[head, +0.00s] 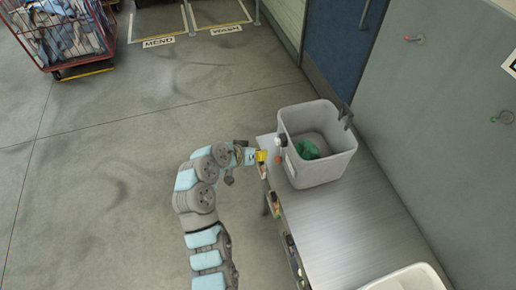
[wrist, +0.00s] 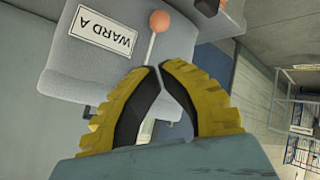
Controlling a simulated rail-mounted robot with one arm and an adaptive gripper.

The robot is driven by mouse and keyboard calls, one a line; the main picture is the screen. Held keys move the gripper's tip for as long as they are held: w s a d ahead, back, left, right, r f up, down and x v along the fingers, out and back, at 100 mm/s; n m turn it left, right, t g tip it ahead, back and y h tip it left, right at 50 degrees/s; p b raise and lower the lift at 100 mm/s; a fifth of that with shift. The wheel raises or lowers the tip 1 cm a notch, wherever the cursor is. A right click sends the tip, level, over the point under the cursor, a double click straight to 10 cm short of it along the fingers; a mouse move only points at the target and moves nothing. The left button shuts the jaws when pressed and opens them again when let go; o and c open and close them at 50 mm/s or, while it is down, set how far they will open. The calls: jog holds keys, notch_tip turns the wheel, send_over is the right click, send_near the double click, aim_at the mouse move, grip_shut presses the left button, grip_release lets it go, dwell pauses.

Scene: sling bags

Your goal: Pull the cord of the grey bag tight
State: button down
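The grey bag (head: 340,166) stands open on the metal bench with a green item (head: 307,149) inside. The wrist view shows its grey side (wrist: 80,68) with a white "WARD A" label (wrist: 103,30), upside down. An orange ball (wrist: 159,22) sits on a thin pale cord (wrist: 152,46) in front of that side. My gripper (wrist: 158,67) has yellow fingers whose tips nearly meet. The cord's lower end reaches the fingertips and is hidden there; I cannot tell whether it is pinched. In the head view my gripper (head: 262,156) is just left of the orange ball (head: 277,159).
The metal bench (head: 360,232) runs toward the lower right, where another pale container (head: 412,279) shows partly. Small items line its left edge. A wall (head: 440,130) stands behind the bench. The floor to the left is clear, with a red cage cart (head: 62,40) at the top left.

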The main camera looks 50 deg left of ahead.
aim_at(276, 158)
jog(key=p+x, duration=0.1)
jog(key=x, duration=0.8)
jog(key=shift+w, duration=0.1)
jog(key=shift+w+f, duration=0.1)
dwell(0.3)
jog(key=shift+d+f+b, duration=0.15)
jog(key=shift+f+b, duration=0.75)
jog(key=shift+b, duration=0.2)
jog(key=shift+r, duration=0.1)
jog(key=p+v, duration=0.1)
jog(key=v, duration=0.9)
jog(key=shift+p, duration=0.35)
jog(key=shift+w, duration=0.1)
